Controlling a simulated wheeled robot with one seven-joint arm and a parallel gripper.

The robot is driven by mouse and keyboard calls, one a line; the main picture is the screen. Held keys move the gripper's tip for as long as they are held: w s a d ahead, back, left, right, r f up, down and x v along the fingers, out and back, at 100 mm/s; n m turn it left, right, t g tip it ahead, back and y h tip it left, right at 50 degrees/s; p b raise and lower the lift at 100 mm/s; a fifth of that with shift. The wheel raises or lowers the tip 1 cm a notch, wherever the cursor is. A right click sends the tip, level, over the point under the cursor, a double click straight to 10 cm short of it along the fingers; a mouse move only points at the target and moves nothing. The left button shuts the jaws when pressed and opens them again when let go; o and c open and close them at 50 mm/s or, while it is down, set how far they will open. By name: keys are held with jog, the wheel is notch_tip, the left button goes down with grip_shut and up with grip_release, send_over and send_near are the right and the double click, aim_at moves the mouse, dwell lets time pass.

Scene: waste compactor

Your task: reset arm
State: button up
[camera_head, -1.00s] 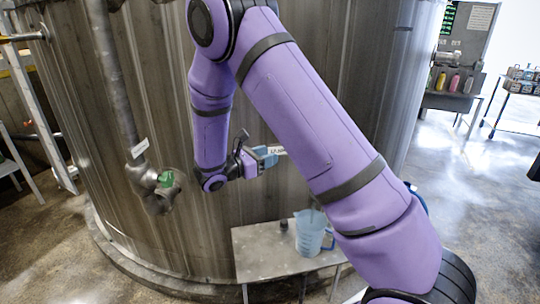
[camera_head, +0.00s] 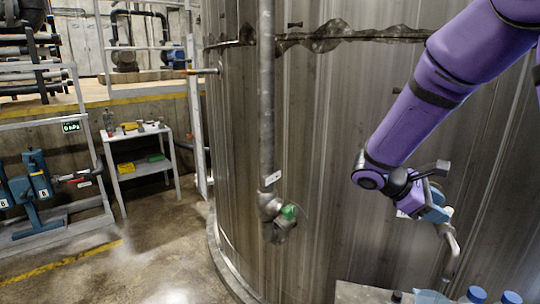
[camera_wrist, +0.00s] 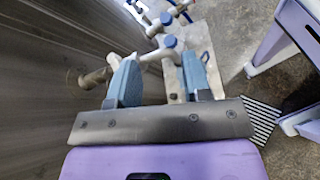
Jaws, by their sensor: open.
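My purple arm comes in from the upper right in the head view. My gripper (camera_head: 437,212) is at its lower end, in front of the metal tank wall (camera_head: 345,130) and right of the green-handled valve (camera_head: 288,212). In the wrist view, the two blue fingers of my gripper (camera_wrist: 160,78) are spread apart. I see nothing held between them; a pale pipe-like thing with a blue end (camera_wrist: 161,50) shows beyond the gap.
A pipe spout (camera_head: 452,243) juts near my gripper. A small table (camera_head: 362,294) below carries blue-capped bottles (camera_head: 476,294). At left stand a white shelf (camera_head: 135,145) with small items and a rack of blue equipment (camera_head: 38,180). Open floor lies between shelf and tank.

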jog(key=s+a+r+m+t+y, duration=0.3)
jog(key=s+r+m+y, duration=0.3)
jog(key=s, duration=0.5)
jog(key=s+a+r+m+t+y, duration=0.4)
jog(key=s+r+m+y, duration=0.1)
jog(key=s, duration=0.5)
jog(key=shift+s+a+r+m+t+y, duration=0.15)
jog(key=shift+s+r+m+t+y, duration=0.25)
jog(key=shift+r+y, duration=0.25)
dwell(5.2)
